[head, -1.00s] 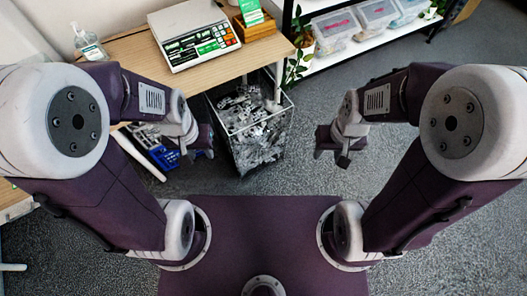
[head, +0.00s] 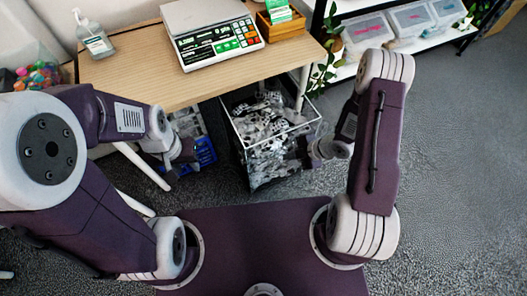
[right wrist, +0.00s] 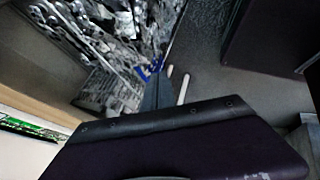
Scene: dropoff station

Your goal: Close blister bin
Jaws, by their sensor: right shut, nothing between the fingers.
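The blister bin (head: 284,134) stands on the floor under the table's front edge. It is see-through with a pale rim, and silvery blister packs fill it. Its top looks open in the head view, and I cannot make out a lid. The packs also show in the right wrist view (right wrist: 108,45). My right gripper (head: 312,150) is beside the bin's right side, shut and empty; whether it touches the bin I cannot tell. Its dark fingers show in the right wrist view (right wrist: 160,92). My left gripper (head: 188,152) hangs left of the bin; its fingers are too small to read.
The wooden table (head: 135,72) holds a scale (head: 215,35), a sanitizer bottle (head: 95,38) and a wooden box (head: 283,22). A blue crate (head: 203,152) is on the floor left of the bin. A shelf with clear boxes (head: 368,27) is behind. Floor on the right is clear.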

